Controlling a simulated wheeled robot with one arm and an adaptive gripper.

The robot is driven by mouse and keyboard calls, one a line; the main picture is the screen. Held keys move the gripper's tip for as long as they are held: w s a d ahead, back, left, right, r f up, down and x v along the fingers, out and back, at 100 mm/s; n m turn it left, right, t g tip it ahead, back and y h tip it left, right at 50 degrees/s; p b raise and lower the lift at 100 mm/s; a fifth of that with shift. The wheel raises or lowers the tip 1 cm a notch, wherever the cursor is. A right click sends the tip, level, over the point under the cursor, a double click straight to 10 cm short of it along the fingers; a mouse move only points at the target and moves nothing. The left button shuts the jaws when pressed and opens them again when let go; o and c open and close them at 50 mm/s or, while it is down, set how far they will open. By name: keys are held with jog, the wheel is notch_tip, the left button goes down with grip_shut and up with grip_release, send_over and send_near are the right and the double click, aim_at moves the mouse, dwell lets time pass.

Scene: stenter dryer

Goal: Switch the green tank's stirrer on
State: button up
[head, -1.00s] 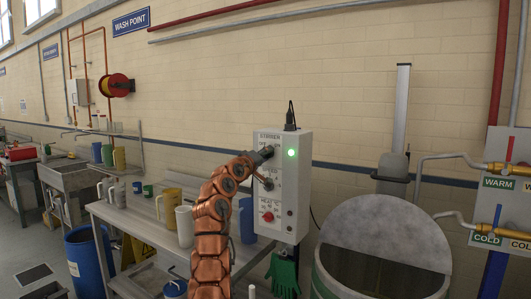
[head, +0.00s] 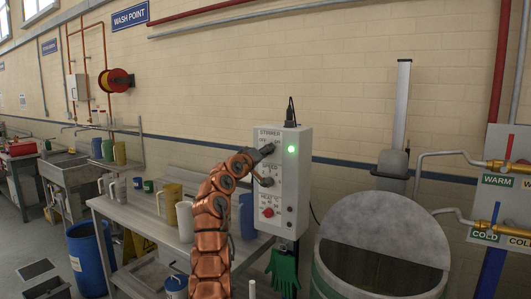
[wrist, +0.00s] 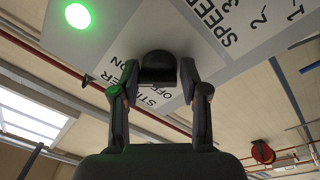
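My gripper (head: 268,149) is at the upper switch beside the lamp. In the wrist view, the two fingers of my gripper (wrist: 158,75) stand on either side of the black stirrer knob (wrist: 158,68), with narrow gaps seeming to show. ON and OFF lettering is partly hidden by the fingers, and the knob's setting is not clear. The green-rimmed tank (head: 318,272) with a grey half lid (head: 385,227) stands at lower right.
A lower speed knob (head: 266,181) and a red button (head: 268,212) are on the same box. Green gloves (head: 284,272) hang below it. A bench (head: 130,217) with several jugs is at left. Warm and cold pipes (head: 455,157) are at right.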

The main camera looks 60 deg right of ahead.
jog(key=o, duration=0.3)
jog(key=shift+w, duration=0.1)
jog(key=shift+o, duration=0.2)
jog(key=shift+a, duration=0.1)
jog(key=a+f, duration=0.1)
jog(key=a, duration=1)
jog(key=shift+s+a, duration=0.3)
jog(key=shift+a, duration=0.05)
dwell(0.4)
jog(key=shift+f, duration=0.1)
dwell(0.4)
